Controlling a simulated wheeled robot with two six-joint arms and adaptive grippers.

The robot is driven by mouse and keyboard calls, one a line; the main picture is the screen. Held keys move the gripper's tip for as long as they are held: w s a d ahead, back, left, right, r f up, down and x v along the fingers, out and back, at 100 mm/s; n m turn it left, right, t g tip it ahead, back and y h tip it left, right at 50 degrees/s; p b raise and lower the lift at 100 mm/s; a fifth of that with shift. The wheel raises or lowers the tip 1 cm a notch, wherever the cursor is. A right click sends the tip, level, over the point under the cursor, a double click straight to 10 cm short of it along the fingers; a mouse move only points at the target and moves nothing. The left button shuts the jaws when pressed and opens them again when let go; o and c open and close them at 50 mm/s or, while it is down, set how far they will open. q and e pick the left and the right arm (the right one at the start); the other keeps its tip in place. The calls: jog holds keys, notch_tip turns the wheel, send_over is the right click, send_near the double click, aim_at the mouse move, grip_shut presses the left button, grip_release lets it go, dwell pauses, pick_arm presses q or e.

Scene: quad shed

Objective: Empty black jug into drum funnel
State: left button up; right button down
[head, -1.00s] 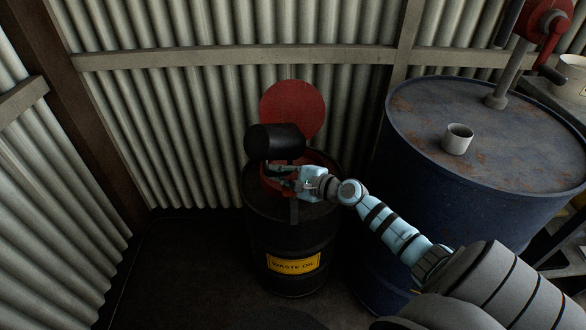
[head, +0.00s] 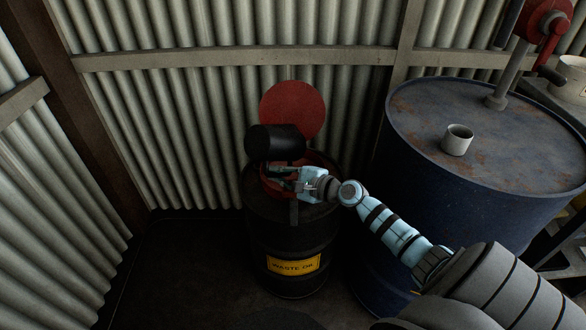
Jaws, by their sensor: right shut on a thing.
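The black jug (head: 273,141) lies tipped on its side above the black waste oil drum (head: 290,240). The drum's red funnel (head: 268,184) shows only in part under the jug and my gripper. Its round red lid (head: 293,107) stands open behind. My right gripper (head: 284,174) is shut on the jug, holding it from below and to the right over the funnel. The jug's mouth and any flow from it cannot be made out. My left gripper is not in view.
A large blue drum (head: 410,130) stands close on the right, with a white mug (head: 457,139) and a red hand pump (head: 545,20) on top. Corrugated walls (head: 180,120) close in behind and left. The dark floor left of the waste drum is clear.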

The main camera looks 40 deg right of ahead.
jog(key=r+n+p, duration=0.1)
jog(key=p, duration=0.1)
jog(key=r+n+h+p, duration=0.1)
jog(key=p, duration=0.1)
jog(key=shift+a+r, duration=0.1)
jog(key=shift+a, duration=0.15)
jog(key=shift+f+n+b, duration=0.3)
jog(key=shift+f+b, duration=0.1)
jog(key=shift+f, duration=0.1)
jog(key=shift+f, duration=0.1)
